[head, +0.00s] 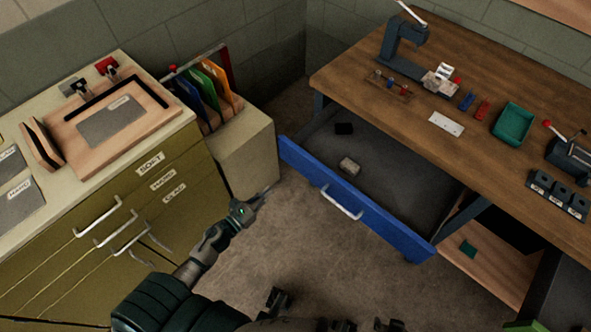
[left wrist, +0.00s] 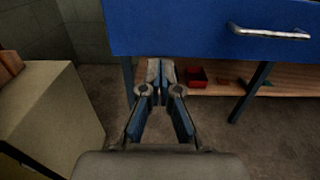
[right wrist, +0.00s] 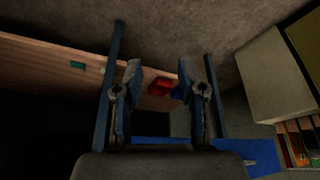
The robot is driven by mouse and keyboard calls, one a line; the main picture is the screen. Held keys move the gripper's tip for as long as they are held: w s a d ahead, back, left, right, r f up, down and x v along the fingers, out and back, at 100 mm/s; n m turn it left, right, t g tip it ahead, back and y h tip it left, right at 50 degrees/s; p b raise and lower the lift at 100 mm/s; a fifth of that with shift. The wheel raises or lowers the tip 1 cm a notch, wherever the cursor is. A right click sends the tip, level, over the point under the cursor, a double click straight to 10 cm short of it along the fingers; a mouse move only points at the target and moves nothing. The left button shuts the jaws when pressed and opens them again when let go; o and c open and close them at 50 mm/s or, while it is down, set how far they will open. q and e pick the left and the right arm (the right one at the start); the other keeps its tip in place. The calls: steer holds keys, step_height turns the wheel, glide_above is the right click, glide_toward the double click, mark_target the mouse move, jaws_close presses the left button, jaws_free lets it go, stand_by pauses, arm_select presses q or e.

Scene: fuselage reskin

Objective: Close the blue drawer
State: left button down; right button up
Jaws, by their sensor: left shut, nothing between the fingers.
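The blue drawer (head: 392,226) is pulled open from under the wooden workbench. Its tray holds a small black item (head: 344,129) and a small pale block (head: 349,166). A silver handle (head: 341,203) is on its front. My left gripper (head: 268,190) is shut and empty, apart from the drawer front near its left end. In the left wrist view the shut fingertips (left wrist: 160,68) show below the drawer front (left wrist: 190,25) in the picture. My right gripper (right wrist: 159,68) is open and empty in the right wrist view; the drawer's blue (right wrist: 250,155) shows at the lower right there.
Olive drawers (head: 110,235) with silver handles stand at the left, beside a pale cabinet (head: 250,155) with coloured folders. The workbench (head: 370,60) carries a press, a green tray (head: 512,124) and small parts. A lower shelf (head: 480,262) is beneath. Open floor lies before the drawer.

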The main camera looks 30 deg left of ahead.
arm_select(q)
glide_toward(297, 163)
steer(key=x, duration=0.7)
steer(key=shift+s+d+r, duration=0.1)
steer(key=shift+d+r, duration=0.1)
steer(key=shift+d, duration=0.2)
steer(key=shift+w+a, duration=0.15)
steer(key=shift+w, duration=0.1)
steer(key=shift+a+f, duration=0.15)
steer(key=shift+a, duration=0.15)
arm_select(e)
steer(key=shift+s+a+g, duration=0.3)
steer(key=shift+s+a, duration=0.05)
steer(key=shift+s, duration=0.1)
